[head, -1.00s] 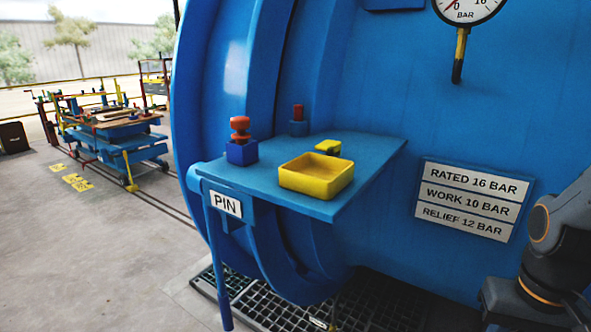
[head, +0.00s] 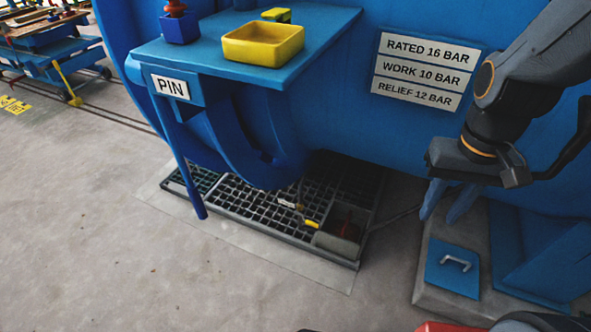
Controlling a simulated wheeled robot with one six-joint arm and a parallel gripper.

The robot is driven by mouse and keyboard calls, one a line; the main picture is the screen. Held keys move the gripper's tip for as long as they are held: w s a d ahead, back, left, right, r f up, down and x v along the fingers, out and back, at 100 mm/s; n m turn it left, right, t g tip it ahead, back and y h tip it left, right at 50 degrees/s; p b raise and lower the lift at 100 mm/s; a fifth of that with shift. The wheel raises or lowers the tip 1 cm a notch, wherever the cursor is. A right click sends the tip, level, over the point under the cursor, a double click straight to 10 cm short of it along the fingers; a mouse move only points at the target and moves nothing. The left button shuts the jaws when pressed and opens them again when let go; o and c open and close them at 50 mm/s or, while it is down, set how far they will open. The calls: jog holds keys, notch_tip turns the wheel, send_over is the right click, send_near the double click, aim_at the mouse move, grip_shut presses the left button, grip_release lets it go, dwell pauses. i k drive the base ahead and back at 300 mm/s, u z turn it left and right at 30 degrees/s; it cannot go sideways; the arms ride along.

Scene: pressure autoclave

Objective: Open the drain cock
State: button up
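Low under the blue vessel, above the floor grating, a small yellow handle (head: 311,224) shows beside a thin pipe; it looks like the drain cock's lever, but it is too small to tell its setting. A small pale tag-like piece (head: 289,204) is just up and left of it. My gripper (head: 447,208) hangs at the right, well apart from the yellow handle, above the floor beside the vessel's base. Two blue finger-like prongs show below its dark body, spread apart with nothing visible between them.
A blue shelf (head: 215,62) with a "PIN" label and a yellow tray (head: 263,43) overhangs the grating (head: 250,200). Its slanting leg stands at left. A grey box (head: 340,238) with something reddish inside sits at the grating's right end. Open concrete floor (head: 200,280) lies in front.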

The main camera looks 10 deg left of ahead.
aim_at(313, 224)
jog(key=u, duration=0.5)
jog(key=k, duration=1.15)
jog(key=z, duration=0.2)
jog(key=i, duration=0.7)
jog(key=z, duration=0.1)
